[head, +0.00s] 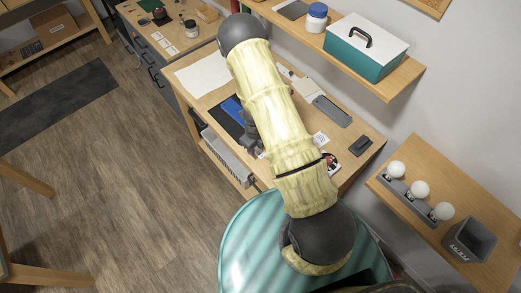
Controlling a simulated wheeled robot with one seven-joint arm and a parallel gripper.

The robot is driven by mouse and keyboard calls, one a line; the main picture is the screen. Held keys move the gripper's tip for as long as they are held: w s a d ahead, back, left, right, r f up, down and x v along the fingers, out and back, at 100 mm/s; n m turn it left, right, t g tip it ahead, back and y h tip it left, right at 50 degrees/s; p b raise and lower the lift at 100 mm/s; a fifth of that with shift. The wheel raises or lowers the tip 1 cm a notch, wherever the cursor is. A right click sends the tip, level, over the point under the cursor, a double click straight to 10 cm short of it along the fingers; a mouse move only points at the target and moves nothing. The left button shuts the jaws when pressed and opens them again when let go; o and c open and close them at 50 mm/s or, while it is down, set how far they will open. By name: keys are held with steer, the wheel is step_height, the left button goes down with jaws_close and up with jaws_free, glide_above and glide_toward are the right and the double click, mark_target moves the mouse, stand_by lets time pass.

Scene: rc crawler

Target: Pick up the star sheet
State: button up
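No sheet with a star that I can make out shows in the head view. A large blank-looking white sheet (203,75) lies at the far left of the wooden desk. A small white paper with faint dark marks (321,139) lies right of my arm; its print is too small to read. My arm crosses the middle of the desk and hides much of it. Dark grey parts of my wrist and gripper (251,132) show just left of the arm, over the desk near a blue and black item (232,113). The fingers are mostly hidden, so their opening cannot be told.
The desk (368,132) also holds a grey bar (332,111) and a dark device (360,146). Above it, a shelf (402,80) bears a teal-and-white box (366,47). A side table with white bulbs (420,189) stands at right. The wooden floor at left has free room.

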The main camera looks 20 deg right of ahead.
step_height(320, 180, down, 3)
steer(key=shift+w+r+b, duration=0.1)
steer(key=shift+w+b, duration=0.05)
steer(key=shift+b, duration=0.4)
steer(key=shift+s+a+r, duration=0.1)
steer(key=shift+s, duration=0.1)
jaws_close()
